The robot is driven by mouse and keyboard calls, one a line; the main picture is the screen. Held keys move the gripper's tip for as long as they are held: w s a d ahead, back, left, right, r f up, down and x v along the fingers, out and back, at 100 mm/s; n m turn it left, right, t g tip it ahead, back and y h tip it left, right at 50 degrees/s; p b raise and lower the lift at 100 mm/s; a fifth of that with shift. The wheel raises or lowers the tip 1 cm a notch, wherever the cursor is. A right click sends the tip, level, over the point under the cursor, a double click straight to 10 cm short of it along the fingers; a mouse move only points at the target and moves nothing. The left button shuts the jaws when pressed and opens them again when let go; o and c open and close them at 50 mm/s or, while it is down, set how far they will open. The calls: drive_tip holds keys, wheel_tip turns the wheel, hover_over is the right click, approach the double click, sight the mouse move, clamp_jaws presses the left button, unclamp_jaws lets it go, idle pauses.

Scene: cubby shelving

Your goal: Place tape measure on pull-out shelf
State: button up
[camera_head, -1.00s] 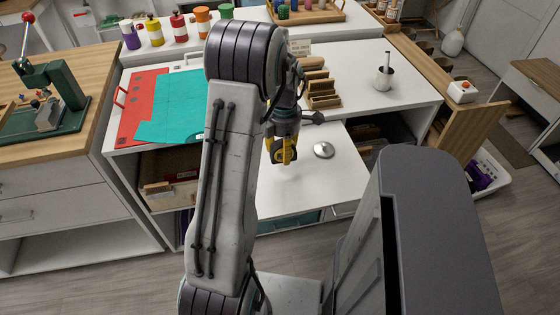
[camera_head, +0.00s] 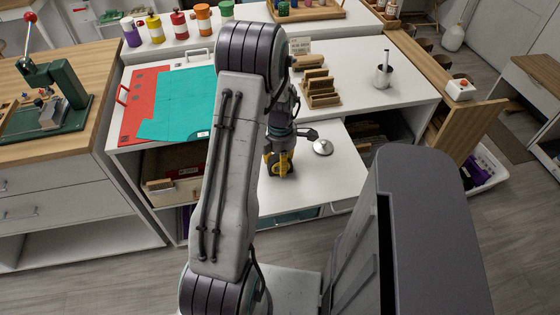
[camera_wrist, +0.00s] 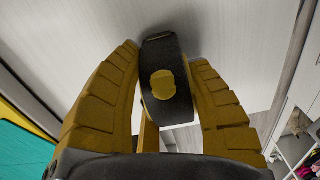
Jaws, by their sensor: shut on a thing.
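The tape measure (camera_wrist: 163,85) is black with a yellow round patch. In the wrist view it stands between the yellow fingers of my gripper (camera_wrist: 166,54), which are shut on it. In the head view my gripper (camera_head: 279,167) points down over the white pull-out shelf (camera_head: 325,188), low near its surface. I cannot tell whether the tape measure touches the shelf. My arm hides the shelf's left part.
A round metal piece (camera_head: 322,147) lies on the shelf, right of my gripper. The shelf's front right is bare.

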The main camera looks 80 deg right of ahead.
drive_tip(key=o, duration=1.2)
drive_tip(key=shift+f, duration=0.1)
wheel_tip(320, 180, up, 12)
drive_tip(key=shift+r+b, duration=0.15)
drive_tip(key=shift+b, duration=0.4)
